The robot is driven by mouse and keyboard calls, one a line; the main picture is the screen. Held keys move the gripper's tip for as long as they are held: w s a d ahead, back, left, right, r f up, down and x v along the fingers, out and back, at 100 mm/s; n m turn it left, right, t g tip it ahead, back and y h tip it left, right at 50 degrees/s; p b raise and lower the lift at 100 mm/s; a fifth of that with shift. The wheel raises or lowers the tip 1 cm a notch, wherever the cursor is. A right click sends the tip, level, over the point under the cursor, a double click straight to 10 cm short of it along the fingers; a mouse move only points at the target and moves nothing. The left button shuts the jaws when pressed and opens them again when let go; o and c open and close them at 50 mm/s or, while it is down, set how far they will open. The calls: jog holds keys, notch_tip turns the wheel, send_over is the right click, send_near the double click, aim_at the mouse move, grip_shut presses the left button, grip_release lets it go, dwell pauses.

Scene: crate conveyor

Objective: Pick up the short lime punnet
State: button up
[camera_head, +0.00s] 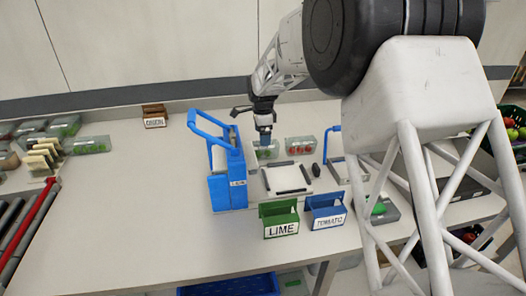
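A small clear punnet with green contents (267,153) stands on the counter behind the grey-white plate. My gripper (265,139) points down right over this punnet, its tip overlapping the punnet's upper edge in the picture. The gripper is too small here to show whether its fingers are apart or closed, or whether they touch the punnet. Another clear punnet with green contents (88,145) lies at the left of the counter. I cannot tell the punnets' heights well from this view.
A punnet of red produce (300,146) stands just right of my gripper. A tall blue frame (228,187) stands to the left. A green LIME holder (280,221) and blue TOMATO holder (326,212) are in front. The left-centre counter is clear.

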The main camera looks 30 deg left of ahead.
aim_at(263, 149)
jog(key=shift+f, duration=0.45)
jog(key=shift+f, duration=0.1)
jog(key=shift+w+f, duration=0.1)
jog(key=shift+f, duration=2.45)
jog(key=c, duration=1)
